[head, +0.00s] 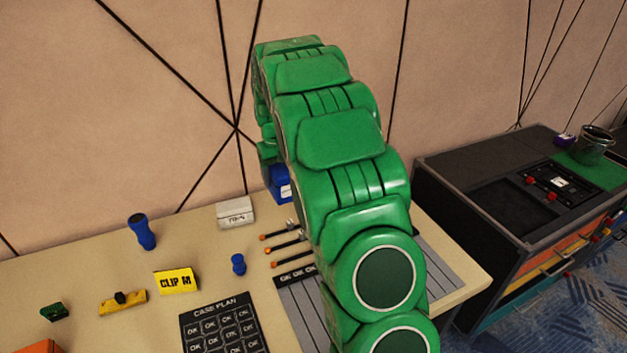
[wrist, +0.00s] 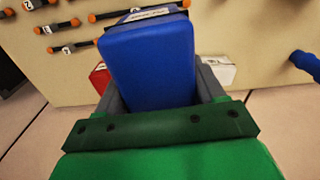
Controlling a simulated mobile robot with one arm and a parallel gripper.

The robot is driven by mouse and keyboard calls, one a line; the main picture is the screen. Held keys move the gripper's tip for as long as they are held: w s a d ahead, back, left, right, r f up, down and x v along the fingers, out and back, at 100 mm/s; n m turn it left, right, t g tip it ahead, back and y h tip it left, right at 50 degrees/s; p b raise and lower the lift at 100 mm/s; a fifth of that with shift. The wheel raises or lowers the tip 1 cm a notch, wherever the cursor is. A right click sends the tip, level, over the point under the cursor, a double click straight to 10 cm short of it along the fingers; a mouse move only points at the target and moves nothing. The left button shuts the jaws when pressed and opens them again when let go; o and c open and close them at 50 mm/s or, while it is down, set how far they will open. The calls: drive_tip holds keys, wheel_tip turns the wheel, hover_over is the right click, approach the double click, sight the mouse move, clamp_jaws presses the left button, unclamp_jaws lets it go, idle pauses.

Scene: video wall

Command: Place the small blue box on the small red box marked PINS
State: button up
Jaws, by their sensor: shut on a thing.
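The small blue box (wrist: 150,62) is between the fingers of my gripper (wrist: 160,92), which is shut on it in the wrist view. In the head view the blue box (head: 280,181) shows with a white label beside my green arm, above the back of the table. A small part of a red box (wrist: 100,78) shows behind the blue box at its left in the wrist view. Its marking is hidden, and I cannot tell the gap between the two. In the head view no red box shows behind my arm.
A white box (head: 235,213) stands left of the held box. Orange-tipped tools (head: 285,248) lie near my arm. A dark cabinet (head: 520,210) stands right.

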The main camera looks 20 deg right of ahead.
drive_tip(key=d+r, duration=0.3)
drive_tip(key=d, duration=0.9)
drive_tip(key=w+d+f, duration=0.2)
drive_tip(key=w+f, duration=0.2)
drive_tip(key=w, duration=0.2)
drive_tip(key=w+d+f, duration=0.3)
drive_tip(key=w+f, duration=0.2)
drive_tip(key=w, duration=0.2)
drive_tip(key=shift+w+f+m, duration=0.25)
drive_tip(key=shift+w+m, duration=0.05)
drive_tip(key=shift+w+f, duration=0.15)
drive_tip(key=shift+f, duration=0.15)
drive_tip(key=shift+f, duration=1.6)
drive_tip(key=o, duration=1.3)
